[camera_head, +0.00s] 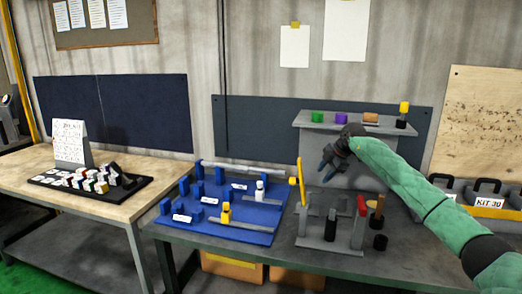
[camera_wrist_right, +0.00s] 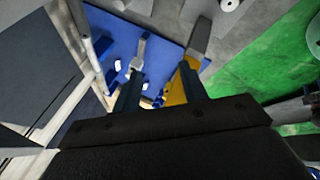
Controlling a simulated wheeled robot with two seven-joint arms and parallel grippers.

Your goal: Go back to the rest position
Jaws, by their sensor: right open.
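My right gripper (camera_head: 325,173) hangs in the air at the end of my green-sleeved arm, in front of the grey stand on the table. Its two dark blue fingers point down and to the left. In the right wrist view the fingers (camera_wrist_right: 158,85) are apart, with no object visibly held between them. A yellow part shows close beside one finger there; I cannot tell whether it touches. My left gripper is not in view.
A grey stand (camera_head: 310,195) with a yellow upright bar (camera_head: 300,180) is close to the right gripper. A blue board (camera_head: 225,235) with blocks lies left of it. Coloured items stand on a grey shelf (camera_head: 355,126) behind. Kit boxes (camera_head: 488,203) are at right.

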